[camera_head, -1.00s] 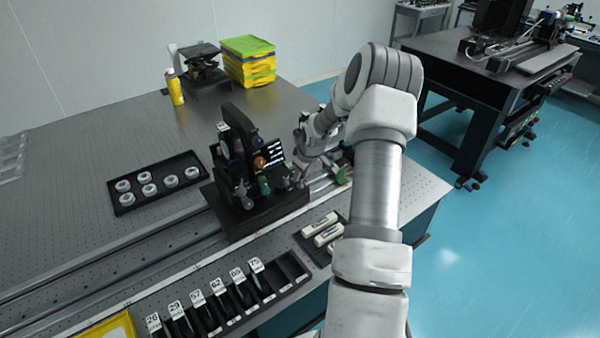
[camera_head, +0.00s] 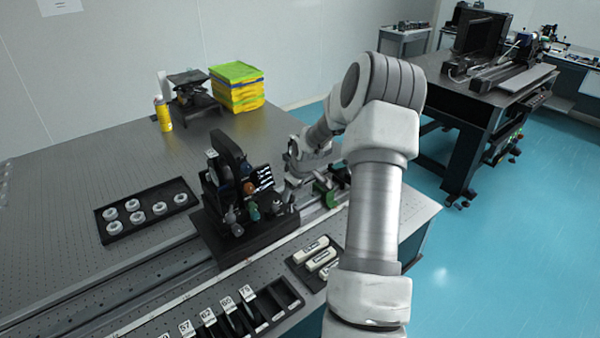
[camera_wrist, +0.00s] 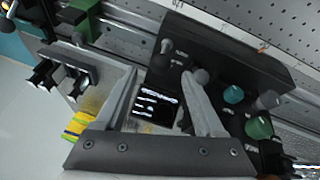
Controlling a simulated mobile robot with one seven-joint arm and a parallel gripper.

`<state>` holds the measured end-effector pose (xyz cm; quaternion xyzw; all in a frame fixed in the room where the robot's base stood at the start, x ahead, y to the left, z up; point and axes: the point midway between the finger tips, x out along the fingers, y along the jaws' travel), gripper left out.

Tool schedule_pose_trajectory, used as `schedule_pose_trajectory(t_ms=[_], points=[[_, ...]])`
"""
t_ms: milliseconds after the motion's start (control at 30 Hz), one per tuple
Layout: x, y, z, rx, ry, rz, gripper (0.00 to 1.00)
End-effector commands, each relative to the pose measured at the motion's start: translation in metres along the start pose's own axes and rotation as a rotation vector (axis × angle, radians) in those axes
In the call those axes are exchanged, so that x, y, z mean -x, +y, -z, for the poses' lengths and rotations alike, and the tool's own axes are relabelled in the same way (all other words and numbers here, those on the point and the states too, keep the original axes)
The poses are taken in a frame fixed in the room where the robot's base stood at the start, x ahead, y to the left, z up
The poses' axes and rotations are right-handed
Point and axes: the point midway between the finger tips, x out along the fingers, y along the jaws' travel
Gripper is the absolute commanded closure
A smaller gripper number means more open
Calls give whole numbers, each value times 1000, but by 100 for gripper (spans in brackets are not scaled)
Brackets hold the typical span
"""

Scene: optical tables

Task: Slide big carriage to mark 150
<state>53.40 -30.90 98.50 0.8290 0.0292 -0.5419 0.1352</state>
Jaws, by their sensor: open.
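The big carriage (camera_head: 243,237) is a black block with an upright bracket and several knobs. It sits on the long rail (camera_head: 150,268) near the front of the table. My gripper (camera_head: 290,178) is at the carriage's right side, partly hidden by knobs and bracket. In the wrist view my gripper (camera_wrist: 160,74) has its two fingers spread above the carriage (camera_wrist: 225,50). A ball-topped post (camera_wrist: 163,60) shows between the fingertips, and another ball knob is close to the right fingertip. Contact cannot be told. The scale along the rail is too small to read.
A green-and-black smaller carriage (camera_head: 325,190) stands on the rail to the right. A black tray of white rings (camera_head: 178,186) lies behind the rail. A numbered rack (camera_head: 285,300) and a tray of white blocks (camera_head: 305,277) lie in front. A yellow bottle (camera_head: 163,115) stands farther back.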

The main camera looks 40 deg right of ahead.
Motion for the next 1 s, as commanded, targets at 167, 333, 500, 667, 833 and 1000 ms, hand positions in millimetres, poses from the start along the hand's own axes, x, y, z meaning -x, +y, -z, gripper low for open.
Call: schedule_pose_trajectory(t_ms=[167,333,500,667,833,1000], points=[[41,1,0,-1,0,-4,29],[78,1,0,-1,0,-3,29],[107,1,-1,-2,-1,-3,29],[123,0,0,-1,-1,-1,29],[127,0,-1,0,-2,1,29],[127,0,-1,0,-2,1,29]])
